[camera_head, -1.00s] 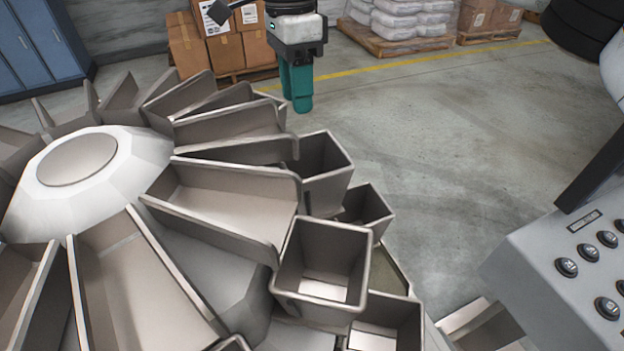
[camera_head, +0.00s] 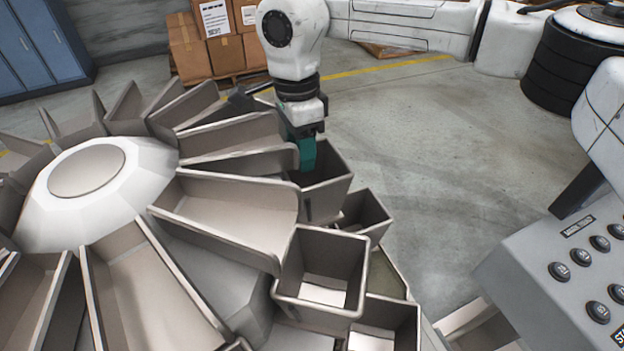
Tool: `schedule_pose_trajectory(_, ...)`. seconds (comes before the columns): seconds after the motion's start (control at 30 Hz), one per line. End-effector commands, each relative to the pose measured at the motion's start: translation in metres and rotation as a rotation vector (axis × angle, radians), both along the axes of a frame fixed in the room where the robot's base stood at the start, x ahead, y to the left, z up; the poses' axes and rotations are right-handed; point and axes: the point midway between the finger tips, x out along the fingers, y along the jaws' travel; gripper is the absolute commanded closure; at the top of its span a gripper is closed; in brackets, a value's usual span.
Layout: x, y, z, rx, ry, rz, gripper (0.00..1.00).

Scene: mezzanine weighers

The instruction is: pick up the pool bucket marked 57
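Several square, open-topped grey metal buckets ring the weigher at the ends of its chutes. No number 57 is readable on any of them. My gripper (camera_head: 306,160) has teal fingers and points down at the far bucket (camera_head: 328,201). Its fingertips overlap that bucket's opening near the back left rim, partly behind a chute wall. I cannot tell whether they touch the rim or how far apart they are. A nearer bucket (camera_head: 319,262) stands higher in front, with a small bucket (camera_head: 365,212) behind it and another (camera_head: 392,318) at its lower right.
Sloping metal chutes (camera_head: 225,210) fan out from a white central cone (camera_head: 130,205) on the left. A button panel (camera_head: 570,245) stands at the right. Cardboard boxes (camera_head: 190,50), black tyres (camera_head: 560,70) and blue lockers (camera_head: 35,45) are behind. The concrete floor between is open.

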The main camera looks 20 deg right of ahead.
Motion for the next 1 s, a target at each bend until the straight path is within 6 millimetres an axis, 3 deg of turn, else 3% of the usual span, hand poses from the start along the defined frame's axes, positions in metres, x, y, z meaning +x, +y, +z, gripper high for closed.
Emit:
schedule_pose_trajectory(0.83, 0.0002, 0.0002, -0.0045, 0.001, 0.000, 0.000, 0.61)
schedule_pose_trajectory(1.0, 0.0002, 0.0002, -0.0044, 0.001, 0.000, 0.000, 0.76)
